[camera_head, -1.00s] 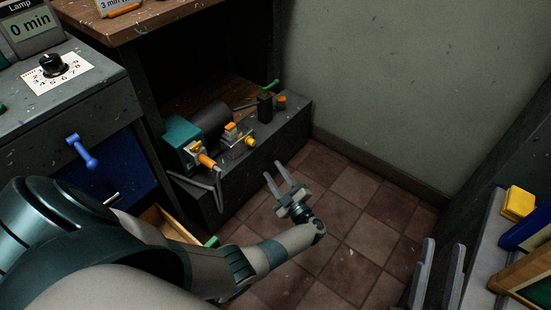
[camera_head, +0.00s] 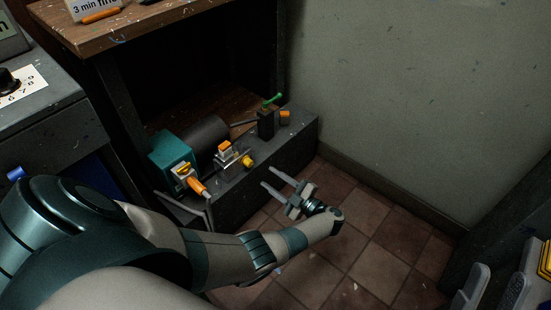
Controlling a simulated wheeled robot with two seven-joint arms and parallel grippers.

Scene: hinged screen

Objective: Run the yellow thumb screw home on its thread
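A yellow knob (camera_head: 248,162), which looks like the yellow thumb screw, sits at the front of a small metal fitting (camera_head: 229,157) on the low dark bench. Its thread is too small to make out. My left gripper (camera_head: 271,178) is open and empty, its two fingers pointing up and left toward the bench. It is in front of the bench, to the right of and a little below the yellow knob, and apart from it.
The low bench (camera_head: 265,170) also bears a teal box (camera_head: 170,152) with an orange handle (camera_head: 198,187), a dark cylinder (camera_head: 208,135), a green lever (camera_head: 271,101) and an orange block (camera_head: 285,117). The tiled floor (camera_head: 350,255) is clear.

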